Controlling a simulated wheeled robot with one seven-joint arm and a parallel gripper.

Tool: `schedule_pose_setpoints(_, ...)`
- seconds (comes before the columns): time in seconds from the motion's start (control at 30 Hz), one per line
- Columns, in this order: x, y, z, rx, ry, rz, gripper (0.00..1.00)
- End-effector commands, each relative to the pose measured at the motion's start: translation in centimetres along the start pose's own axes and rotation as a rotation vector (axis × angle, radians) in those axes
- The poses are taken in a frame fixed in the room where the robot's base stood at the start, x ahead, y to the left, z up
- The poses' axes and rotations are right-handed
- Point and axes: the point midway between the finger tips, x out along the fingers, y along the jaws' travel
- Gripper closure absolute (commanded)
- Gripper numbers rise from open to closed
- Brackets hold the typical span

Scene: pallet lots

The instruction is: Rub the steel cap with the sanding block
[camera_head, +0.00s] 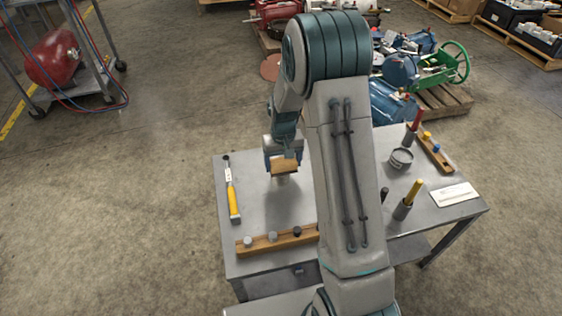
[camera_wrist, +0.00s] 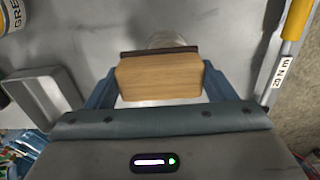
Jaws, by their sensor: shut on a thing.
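My gripper (camera_wrist: 160,82) is shut on the sanding block, with a blue finger on each side of it. The sanding block (camera_wrist: 160,76) is a wooden block with a dark strip along its far edge in the wrist view. In the head view the block (camera_head: 284,166) hangs from my gripper (camera_head: 283,157) over the left part of the table. A pale metal round piece, likely the steel cap (camera_wrist: 166,40), shows just beyond the block in the wrist view, partly hidden by it. In the head view it (camera_head: 282,179) is under the block. I cannot tell whether they touch.
A yellow-handled tool (camera_head: 234,198) lies at the table's (camera_head: 260,212) left edge. My arm hides the table's middle.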

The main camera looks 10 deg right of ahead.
Motion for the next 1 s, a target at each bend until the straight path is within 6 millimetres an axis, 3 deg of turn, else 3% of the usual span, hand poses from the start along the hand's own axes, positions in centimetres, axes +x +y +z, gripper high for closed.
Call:
schedule_pose_setpoints(0.23,-0.4,0.0,0.0,0.0,-0.001,0.0,0.41)
schedule_pose_setpoints(1.0,-6.2,0.0,0.0,0.0,0.001,0.0,0.41)
